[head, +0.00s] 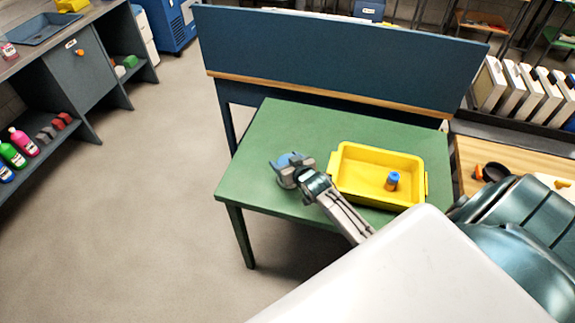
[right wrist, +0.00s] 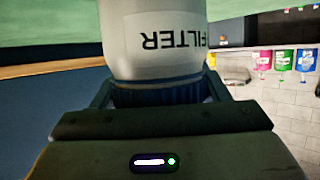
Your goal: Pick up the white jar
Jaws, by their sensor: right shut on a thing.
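The white jar (right wrist: 155,40) fills the upper middle of the right wrist view. It has a label reading FILTER, upside down in that picture, and a dark blue ribbed lid (right wrist: 160,94). My right gripper (right wrist: 160,100) is shut on the jar at the lid, with one finger on each side. In the head view my right gripper (head: 284,163) is over the left part of the green table (head: 262,125). The gripper mostly hides the jar there. I cannot tell whether the jar's base touches the table. My left gripper is not in view.
A yellow tray (head: 346,184) on the table, right of the gripper, holds a small blue-and-orange container (head: 392,181). A dark blue panel (head: 330,58) stands along the back edge. The table's left side is clear. A shelf with bottles (head: 22,140) is far left.

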